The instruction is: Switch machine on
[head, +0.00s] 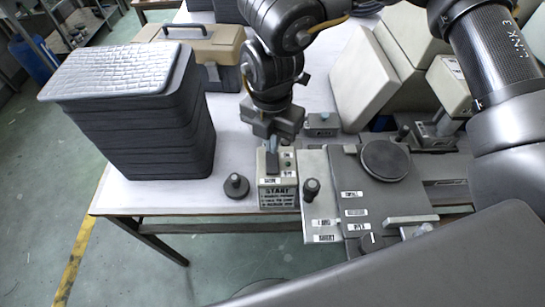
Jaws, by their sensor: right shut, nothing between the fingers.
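The machine's switch box (279,192) is a small cream box with a label reading START on its front face. It stands at the front edge of the white table. My right gripper (272,160) is shut and points down at the top of this box, with its fingertips over the box's upper left part. I cannot tell whether the fingertips touch it, and they hide part of the top. A small green spot shows beside them. A grey machine panel (352,233) with a round dark disc and several labels lies just right of the box. My left gripper is not in view.
A stack of dark trays (150,135) stands at the left of the table (125,197). A beige toolbox (207,45) is behind it. A small black knob (236,186) stands left of the switch box. Cream housings (362,85) stand at the back right.

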